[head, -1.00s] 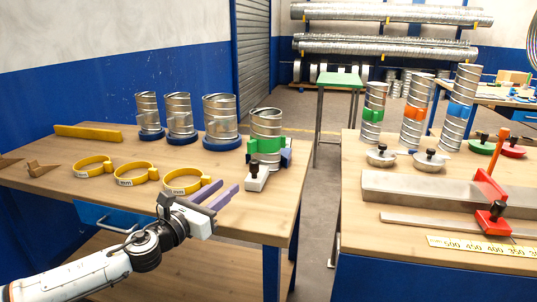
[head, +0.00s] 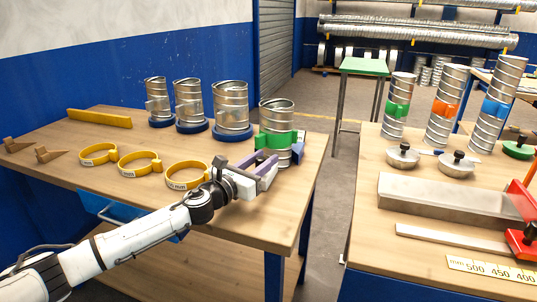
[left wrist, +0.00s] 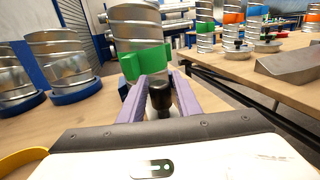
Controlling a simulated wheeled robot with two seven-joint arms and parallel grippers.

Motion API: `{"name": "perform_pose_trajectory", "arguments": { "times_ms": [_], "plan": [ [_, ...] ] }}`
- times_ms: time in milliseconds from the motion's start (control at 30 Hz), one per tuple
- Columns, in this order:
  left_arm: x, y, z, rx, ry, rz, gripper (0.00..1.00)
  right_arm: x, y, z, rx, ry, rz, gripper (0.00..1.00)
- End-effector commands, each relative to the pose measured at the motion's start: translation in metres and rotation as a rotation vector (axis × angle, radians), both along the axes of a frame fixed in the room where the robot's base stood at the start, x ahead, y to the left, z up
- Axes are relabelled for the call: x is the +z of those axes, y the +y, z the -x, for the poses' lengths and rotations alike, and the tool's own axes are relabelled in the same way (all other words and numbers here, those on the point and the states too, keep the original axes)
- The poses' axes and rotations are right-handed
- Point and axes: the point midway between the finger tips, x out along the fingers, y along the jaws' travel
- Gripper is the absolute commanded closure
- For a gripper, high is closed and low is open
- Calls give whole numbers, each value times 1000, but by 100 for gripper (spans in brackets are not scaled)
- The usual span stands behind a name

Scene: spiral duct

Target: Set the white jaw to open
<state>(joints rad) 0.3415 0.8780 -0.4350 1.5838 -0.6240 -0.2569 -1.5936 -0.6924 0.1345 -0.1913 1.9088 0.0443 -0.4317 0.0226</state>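The white jaw (left wrist: 158,115) is low in front of the duct piece with the green clamp (head: 275,140), at the left table's right end. A black knob (left wrist: 160,95) stands on it. My left gripper (head: 262,164) has purple fingers, one on each side of the knob, pointing at the duct piece. It looks open; in the left wrist view (left wrist: 160,82) the fingertips are close to the knob, and I cannot tell whether they touch it. In the head view the gripper mostly hides the jaw and knob. My right gripper is not in view.
Three duct pieces on blue bases, such as this one (head: 232,105), stand behind and left. Yellow rings (head: 186,175) lie along the table front. A yellow bar (head: 100,118) lies at the back. A gap separates the right table (head: 385,235), which holds ducts and a metal channel.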

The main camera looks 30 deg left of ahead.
Motion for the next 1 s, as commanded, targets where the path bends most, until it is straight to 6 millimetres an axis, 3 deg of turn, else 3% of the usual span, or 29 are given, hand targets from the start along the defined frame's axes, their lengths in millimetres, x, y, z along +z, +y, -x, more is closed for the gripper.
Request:
{"name": "perform_pose_trajectory", "arguments": {
  "times_ms": [200,567,767,1000],
  "plan": [
    [1,0,-23,1,-1,2,70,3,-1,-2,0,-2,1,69],
    [0,-1,-27,-1,0,0,70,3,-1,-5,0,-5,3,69],
    [0,-1,-27,0,0,0,100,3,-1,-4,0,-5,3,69],
    [0,-2,-24,-1,2,0,100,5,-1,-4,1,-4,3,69]
  ]
}}
